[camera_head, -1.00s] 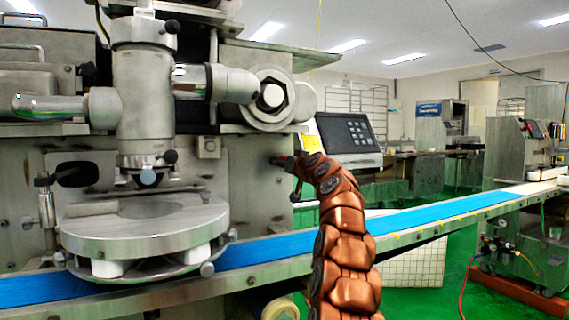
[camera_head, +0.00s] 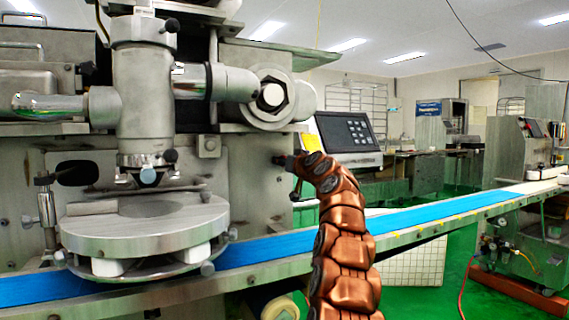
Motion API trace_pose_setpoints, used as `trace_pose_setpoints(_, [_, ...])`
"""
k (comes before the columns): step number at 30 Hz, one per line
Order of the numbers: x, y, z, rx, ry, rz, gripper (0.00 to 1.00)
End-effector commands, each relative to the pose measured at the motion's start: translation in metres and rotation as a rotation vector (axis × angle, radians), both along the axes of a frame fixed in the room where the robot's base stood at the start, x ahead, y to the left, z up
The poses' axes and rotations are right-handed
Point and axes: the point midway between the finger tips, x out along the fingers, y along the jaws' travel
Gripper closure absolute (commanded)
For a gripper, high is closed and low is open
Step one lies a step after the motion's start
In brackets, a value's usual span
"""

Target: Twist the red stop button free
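My copper-coloured arm rises from the bottom middle and bends left at its top toward the grey front of the machine (camera_head: 252,185). My gripper (camera_head: 291,174) is at the arm's end, small and dark, close against the machine front just left of the control panel. One dark part points at the machine and another hangs lower. I cannot make out whether its fingers are open or shut. The red stop button cannot be made out; the gripper and wrist cover the spot where they meet the machine.
A control panel (camera_head: 347,133) with a screen and keys stands right behind my wrist, with a yellow label (camera_head: 311,142) beside it. A blue conveyor belt (camera_head: 430,214) runs below. A round steel table (camera_head: 145,232) and a vertical cylinder (camera_head: 146,95) stand at left.

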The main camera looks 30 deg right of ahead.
Motion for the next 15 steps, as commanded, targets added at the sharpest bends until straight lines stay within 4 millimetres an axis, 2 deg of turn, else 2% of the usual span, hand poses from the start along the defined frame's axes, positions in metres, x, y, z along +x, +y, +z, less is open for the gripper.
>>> trace_pose_setpoints(8, [-0.0001,0.0007,0.0028,0.066,-0.007,0.001,0.95])
trace_pose_setpoints(15, [-0.0003,0.0010,0.0057,0.227,-0.023,0.000,0.95])
